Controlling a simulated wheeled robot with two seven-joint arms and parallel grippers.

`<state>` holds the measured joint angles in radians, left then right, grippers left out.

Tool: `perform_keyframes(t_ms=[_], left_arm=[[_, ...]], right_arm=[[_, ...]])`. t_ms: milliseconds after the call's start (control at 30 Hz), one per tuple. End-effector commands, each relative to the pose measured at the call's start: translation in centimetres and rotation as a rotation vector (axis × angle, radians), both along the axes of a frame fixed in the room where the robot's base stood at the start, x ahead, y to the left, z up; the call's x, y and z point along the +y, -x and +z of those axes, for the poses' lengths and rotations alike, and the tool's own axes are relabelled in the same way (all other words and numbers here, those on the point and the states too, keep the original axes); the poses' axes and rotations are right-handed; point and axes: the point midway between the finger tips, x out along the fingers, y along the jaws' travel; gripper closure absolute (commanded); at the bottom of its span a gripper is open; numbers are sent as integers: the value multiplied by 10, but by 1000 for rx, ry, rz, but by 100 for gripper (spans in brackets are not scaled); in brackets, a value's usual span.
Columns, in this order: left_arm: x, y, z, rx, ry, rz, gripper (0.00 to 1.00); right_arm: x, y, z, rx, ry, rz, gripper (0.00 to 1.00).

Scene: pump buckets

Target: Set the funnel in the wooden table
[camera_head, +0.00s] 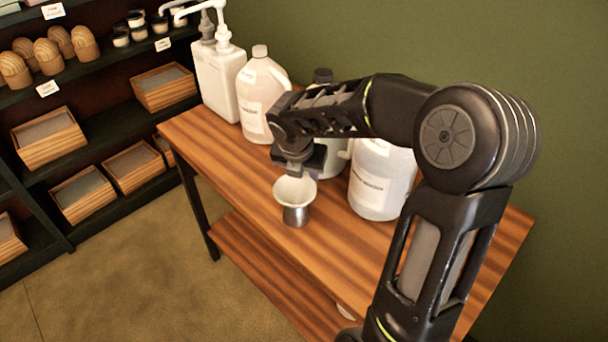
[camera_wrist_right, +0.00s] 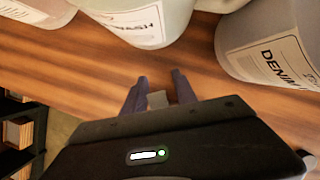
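The funnel (camera_head: 295,190) has a wide pale mouth and a short metal spout. It is upright over the front part of the wooden table (camera_head: 230,178) in the head view; I cannot tell whether its spout touches the top. My right gripper (camera_head: 300,165) is at the funnel's back rim. In the wrist view, a small pale piece (camera_wrist_right: 157,99) lies between the two fingers of my right gripper (camera_wrist_right: 160,85); it appears to be part of the funnel, gripped there. The rest of the funnel is hidden in that view. My left gripper is out of view.
Behind the funnel stand a white jug (camera_head: 380,180), a labelled bottle (camera_head: 262,100) and a pump container (camera_head: 218,80). A grey-green container is partly hidden by my right arm. The tabletop left of the funnel is clear. Shelves (camera_head: 100,130) with wooden boxes stand at the left.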

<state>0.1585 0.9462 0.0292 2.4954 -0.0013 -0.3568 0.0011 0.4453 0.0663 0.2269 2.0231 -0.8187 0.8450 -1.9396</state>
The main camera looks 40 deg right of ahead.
Motion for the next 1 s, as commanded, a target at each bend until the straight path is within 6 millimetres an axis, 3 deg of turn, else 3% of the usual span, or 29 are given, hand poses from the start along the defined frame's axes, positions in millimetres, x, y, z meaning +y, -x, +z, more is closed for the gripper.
perform_keyframes(t_ms=[100,467,1000], left_arm=[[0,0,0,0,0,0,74],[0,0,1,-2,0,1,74],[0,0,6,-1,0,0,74]], right_arm=[[0,0,0,0,0,0,55],[1,1,5,-1,1,0,55],[22,15,71,-1,0,0,55]])
